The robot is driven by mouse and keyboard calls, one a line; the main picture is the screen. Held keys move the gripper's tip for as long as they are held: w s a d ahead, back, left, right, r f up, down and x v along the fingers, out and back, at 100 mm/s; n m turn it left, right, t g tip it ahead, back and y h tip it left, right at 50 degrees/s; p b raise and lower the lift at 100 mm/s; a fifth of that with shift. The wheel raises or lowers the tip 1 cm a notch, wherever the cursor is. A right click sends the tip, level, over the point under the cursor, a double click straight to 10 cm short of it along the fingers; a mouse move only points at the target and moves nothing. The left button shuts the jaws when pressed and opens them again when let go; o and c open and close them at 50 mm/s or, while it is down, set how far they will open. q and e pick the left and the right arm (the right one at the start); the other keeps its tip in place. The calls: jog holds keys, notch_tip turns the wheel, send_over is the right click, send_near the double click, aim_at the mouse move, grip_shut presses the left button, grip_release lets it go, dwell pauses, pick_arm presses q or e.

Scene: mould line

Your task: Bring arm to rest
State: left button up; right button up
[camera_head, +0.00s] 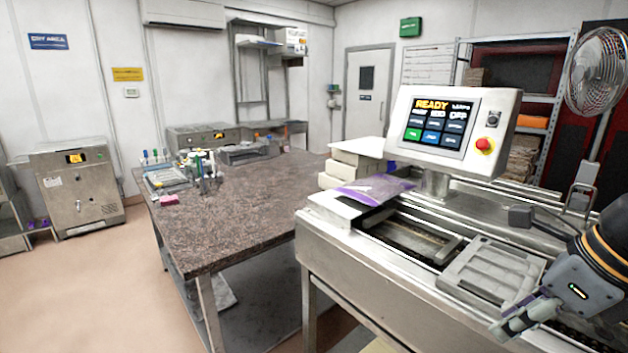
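My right gripper (528,318) is at the lower right, in front of the metal machine bench and near a grey plate-like mould (492,273) lying on it. Its fingers point to the left, and nothing clear shows between them. The angle and small size hide whether they are open or shut. My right arm comes in from the right edge. My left arm and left gripper do not show.
A touchscreen panel (438,128) with a red stop button (485,145) stands over the machine. A purple bag (372,189) lies on the machine's left end. A brown speckled table (250,217) holds tools. A fan (597,72) stands at right. Open floor (90,290) lies at left.

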jog(key=w+a+f+m+t, duration=0.1)
jog(key=w+a+f+m, duration=0.2)
jog(key=f+m, duration=0.75)
jog(key=w+a+f+m, duration=0.2)
jog(key=w+f+m, duration=0.1)
jog(key=f+m, duration=0.8)
jog(key=s+d+f+m+g+h, duration=0.1)
jog(key=s+f+m+h, duration=0.1)
jog(key=s+f+m, duration=0.6)
jog(key=s+d+f+m+h, duration=0.1)
jog(key=s+f+m, duration=0.2)
jog(key=f+m, duration=0.65)
notch_tip(320, 180, down, 20)
jog(key=s+d+m+g, duration=0.1)
jog(key=d+m, duration=0.2)
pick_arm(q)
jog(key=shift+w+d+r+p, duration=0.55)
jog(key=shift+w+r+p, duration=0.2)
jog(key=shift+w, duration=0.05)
pick_arm(e)
jog(key=s+d+f+g, duration=0.1)
jog(key=s+f, duration=1.7)
jog(key=s, duration=0.2)
jog(key=shift+d+f+g, duration=0.15)
jog(key=shift+f+g, duration=0.15)
jog(key=shift+f, duration=0.1)
